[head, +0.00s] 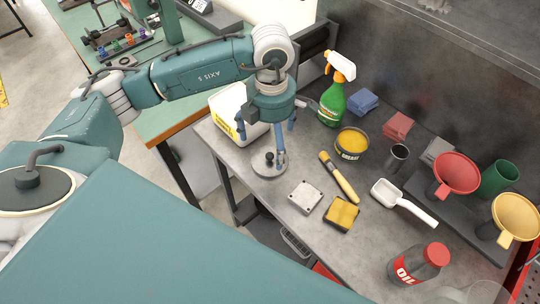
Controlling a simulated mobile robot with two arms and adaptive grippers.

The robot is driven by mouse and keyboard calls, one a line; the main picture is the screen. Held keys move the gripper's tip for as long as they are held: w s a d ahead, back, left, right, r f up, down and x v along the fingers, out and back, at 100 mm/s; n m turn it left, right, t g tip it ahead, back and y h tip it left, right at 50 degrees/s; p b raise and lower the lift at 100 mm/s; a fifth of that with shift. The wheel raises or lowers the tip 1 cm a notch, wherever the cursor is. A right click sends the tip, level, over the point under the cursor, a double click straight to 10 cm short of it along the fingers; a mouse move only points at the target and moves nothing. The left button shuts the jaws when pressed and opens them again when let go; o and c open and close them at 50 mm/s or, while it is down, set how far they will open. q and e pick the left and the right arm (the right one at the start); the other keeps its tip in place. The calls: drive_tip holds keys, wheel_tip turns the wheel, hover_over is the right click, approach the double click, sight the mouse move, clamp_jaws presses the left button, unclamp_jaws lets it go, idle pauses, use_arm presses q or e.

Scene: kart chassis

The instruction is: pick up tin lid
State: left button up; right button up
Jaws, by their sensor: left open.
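The tin lid (265,170) is a flat grey disc with a small dark knob, lying on the grey workbench (316,228) near its front left edge. My left gripper (283,143) comes down over the lid from above. It is open, with one fingertip in front of the lid's right side in the picture. I cannot tell whether it touches the lid. An open tin (351,144) with yellow contents stands behind and to the right of the lid. My right gripper is not in view.
A white container (229,110) stands left of my gripper, partly hidden. A green spray bottle (332,104) stands behind. A yellow-handled tool (339,178), a pale square block (305,197), a yellow sponge-like block (341,213) and a white scoop (403,202) lie to the right.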

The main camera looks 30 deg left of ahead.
sight(272, 154)
use_arm(q)
drive_tip(key=shift+w+f, duration=0.1)
drive_tip(key=shift+f, duration=0.25)
drive_tip(key=shift+d+f+p, duration=0.1)
drive_tip(key=shift+f+p, duration=0.2)
drive_tip(key=f+p, duration=0.2)
drive_tip(key=f, duration=0.1)
drive_tip(key=shift+s+d+f, duration=0.1)
drive_tip(key=shift+s+f, duration=0.1)
drive_tip(key=shift+f, duration=0.65)
drive_tip(key=shift+w, duration=0.15)
drive_tip(key=c, duration=0.6)
drive_tip(key=shift+c, duration=0.6)
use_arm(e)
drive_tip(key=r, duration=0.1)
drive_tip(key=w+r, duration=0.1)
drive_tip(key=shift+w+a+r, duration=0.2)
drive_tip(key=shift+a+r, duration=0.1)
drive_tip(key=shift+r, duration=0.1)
